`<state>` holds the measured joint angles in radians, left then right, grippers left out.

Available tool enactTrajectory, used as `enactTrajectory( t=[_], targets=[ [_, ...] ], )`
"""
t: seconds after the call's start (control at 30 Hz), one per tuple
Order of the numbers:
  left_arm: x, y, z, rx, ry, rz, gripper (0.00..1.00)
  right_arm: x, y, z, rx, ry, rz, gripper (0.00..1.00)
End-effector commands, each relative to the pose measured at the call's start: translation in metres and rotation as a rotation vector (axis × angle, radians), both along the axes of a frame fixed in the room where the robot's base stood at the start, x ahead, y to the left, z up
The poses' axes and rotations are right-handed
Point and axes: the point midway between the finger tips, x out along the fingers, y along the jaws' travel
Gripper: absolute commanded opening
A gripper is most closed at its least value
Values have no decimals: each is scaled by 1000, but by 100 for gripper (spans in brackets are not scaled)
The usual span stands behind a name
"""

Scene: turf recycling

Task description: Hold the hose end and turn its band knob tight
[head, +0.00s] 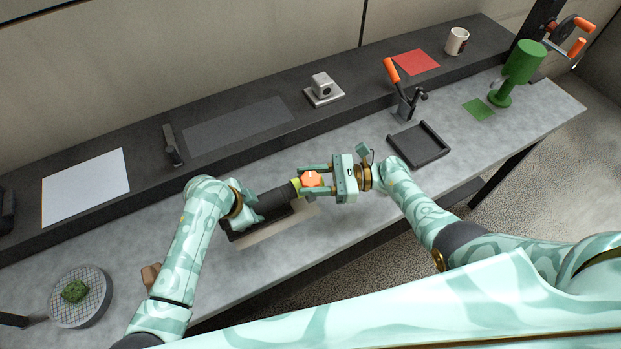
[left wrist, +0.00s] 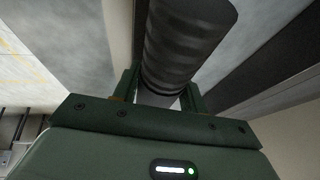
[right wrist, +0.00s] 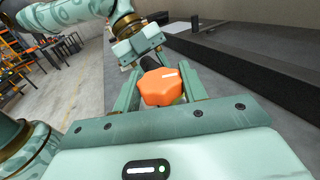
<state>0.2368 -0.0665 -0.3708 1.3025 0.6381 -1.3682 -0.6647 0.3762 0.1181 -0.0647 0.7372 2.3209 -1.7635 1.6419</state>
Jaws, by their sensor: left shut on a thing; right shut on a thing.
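The black ribbed hose end (head: 273,199) lies above the worktop near its front edge, with a yellow-green band (head: 295,188) at its right end. An orange knob (head: 312,179) sits at that band. My left gripper (head: 256,207) is shut around the hose; the ribbed hose (left wrist: 185,45) also fills the space between its fingers in the left wrist view. My right gripper (head: 318,182) is shut on the orange knob, with a finger on either side. The right wrist view shows the knob (right wrist: 162,87) between the fingers, a white mark on its face.
A black tray (head: 418,145) lies right of my right gripper. An orange-handled clamp (head: 399,90), a green stand (head: 517,72) and a white mug (head: 456,41) stand further right. A round dish (head: 80,297) with a green clump is at far left.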

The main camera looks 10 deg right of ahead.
Motion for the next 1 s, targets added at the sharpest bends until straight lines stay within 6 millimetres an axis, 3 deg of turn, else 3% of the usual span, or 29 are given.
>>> enactTrajectory(
  t=[0.27, 1.0],
  targets=[
    [-1, 1, -2, 2, 4, 3, 3, -2, 1, -2, 0, -1, -76, 19],
    [-1, 1, -2, 1, 4, 3, 3, -2, 2, -1, 3, 2, -584, 19]
  ],
)
